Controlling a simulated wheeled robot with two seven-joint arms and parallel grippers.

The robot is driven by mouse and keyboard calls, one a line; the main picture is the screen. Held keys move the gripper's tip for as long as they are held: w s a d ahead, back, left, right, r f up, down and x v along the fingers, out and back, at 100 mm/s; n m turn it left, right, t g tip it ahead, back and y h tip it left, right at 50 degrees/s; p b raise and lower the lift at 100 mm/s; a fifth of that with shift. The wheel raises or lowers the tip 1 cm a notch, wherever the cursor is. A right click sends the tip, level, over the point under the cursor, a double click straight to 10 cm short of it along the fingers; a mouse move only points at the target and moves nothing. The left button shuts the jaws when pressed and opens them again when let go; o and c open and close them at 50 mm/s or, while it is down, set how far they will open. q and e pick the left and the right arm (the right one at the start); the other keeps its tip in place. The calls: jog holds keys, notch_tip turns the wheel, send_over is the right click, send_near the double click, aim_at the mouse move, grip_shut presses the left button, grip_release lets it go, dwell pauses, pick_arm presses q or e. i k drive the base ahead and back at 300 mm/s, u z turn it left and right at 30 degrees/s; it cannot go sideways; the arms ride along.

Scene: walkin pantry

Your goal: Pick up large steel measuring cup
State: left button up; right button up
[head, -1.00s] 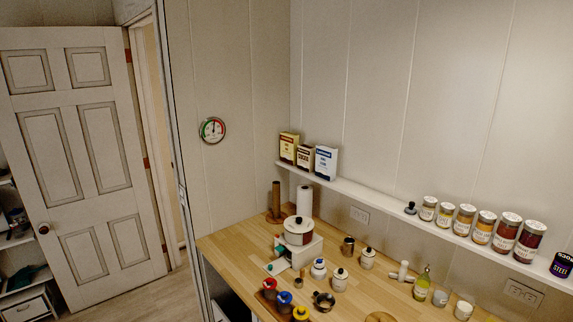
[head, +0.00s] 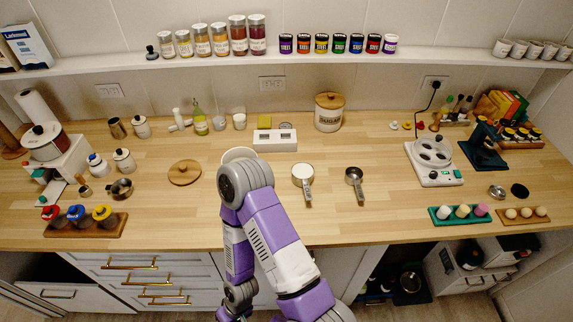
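A steel measuring cup (head: 354,176) with a dark-looking bowl stands on the wooden counter right of centre, its handle pointing toward the front edge. To its left is another measuring cup (head: 303,173) with a steel handle and a white interior or filling; I cannot tell which. The two look similar in size, and both stand apart from my arm. One purple and white arm of mine rises over the counter's front edge, left of both cups, and bends back down. Neither gripper's fingers can be made out.
A round wooden board (head: 184,172) lies left of my arm, and a pale round thing (head: 238,155) is partly hidden behind it. A lidded canister (head: 329,112) stands behind the cups. A white appliance (head: 434,163) and a tray (head: 460,221) are to the right. The counter around the cups is clear.

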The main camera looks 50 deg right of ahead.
aim_at(302, 173)
jog(key=z, duration=1.95)
